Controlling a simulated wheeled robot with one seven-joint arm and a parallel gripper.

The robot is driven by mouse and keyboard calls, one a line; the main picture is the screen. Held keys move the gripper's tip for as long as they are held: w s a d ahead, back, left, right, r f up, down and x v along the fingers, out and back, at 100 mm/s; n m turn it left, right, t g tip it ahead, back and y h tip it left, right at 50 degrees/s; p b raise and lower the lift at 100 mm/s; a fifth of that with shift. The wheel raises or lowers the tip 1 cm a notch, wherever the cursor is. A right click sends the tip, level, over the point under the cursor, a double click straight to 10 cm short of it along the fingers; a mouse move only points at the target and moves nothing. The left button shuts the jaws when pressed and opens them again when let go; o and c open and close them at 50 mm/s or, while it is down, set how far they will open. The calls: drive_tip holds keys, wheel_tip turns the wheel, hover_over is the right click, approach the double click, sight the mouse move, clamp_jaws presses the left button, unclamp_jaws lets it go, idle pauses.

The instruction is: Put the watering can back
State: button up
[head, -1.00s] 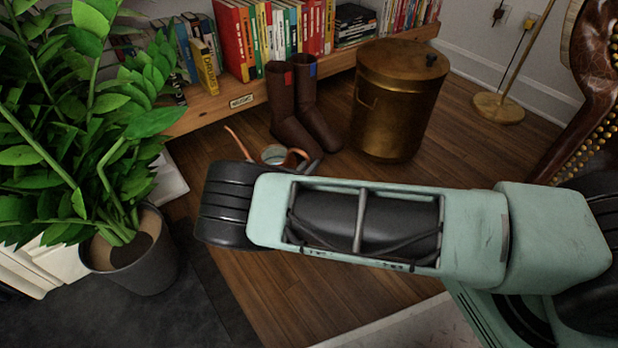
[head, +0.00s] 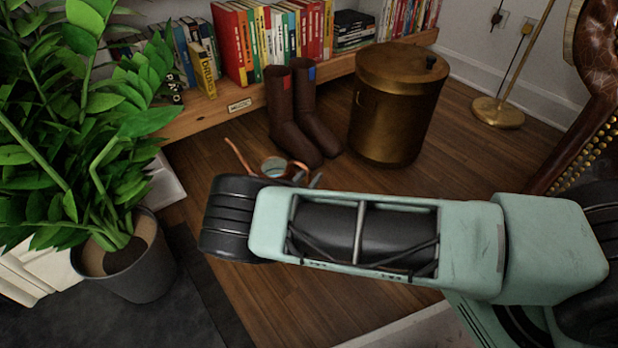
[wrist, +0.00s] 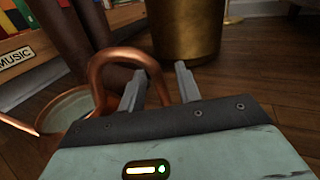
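The watering can (head: 272,167) is on the wood floor in the head view, with a thin copper spout pointing up left; my arm hides its lower part. In the wrist view, the can (wrist: 62,112) shows a pale round opening at left and a curved copper handle (wrist: 103,72). My gripper (wrist: 160,80) is open, with its two grey fingers apart. The handle's loop arches into the space between the fingers in this view. I cannot tell whether either finger touches it. The gripper is mostly hidden behind my arm in the head view.
Brown boots (head: 293,115) stand just behind the can, with a brass bin (head: 397,105) to their right. A low wooden bookshelf (head: 215,113) runs behind. A potted plant (head: 130,265) is at left. A brass lamp base (head: 497,113) is at far right.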

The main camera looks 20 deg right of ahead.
drive_tip(key=shift+r, duration=0.2)
drive_tip(key=shift+s+a+r+p, duration=0.1)
drive_tip(key=shift+s+a+p, duration=0.15)
drive_tip(key=shift+p, duration=0.1)
drive_tip(key=p+v, duration=0.4)
drive_tip(key=v, duration=0.7)
drive_tip(key=s+d+r+m+g+y, duration=0.1)
drive_tip(key=s+r+m+g+y, duration=0.5)
drive_tip(key=s+r, duration=0.8)
drive_tip(key=s+d+r+m+g+y, duration=0.1)
drive_tip(key=s+r+m+g+y, duration=0.4)
drive_tip(key=s+r+m, duration=0.8)
wheel_tip(320, 180, up, 8)
drive_tip(key=y, duration=0.3)
drive_tip(key=shift+s+f+g, duration=0.2)
drive_tip(key=shift+s+g, duration=0.2)
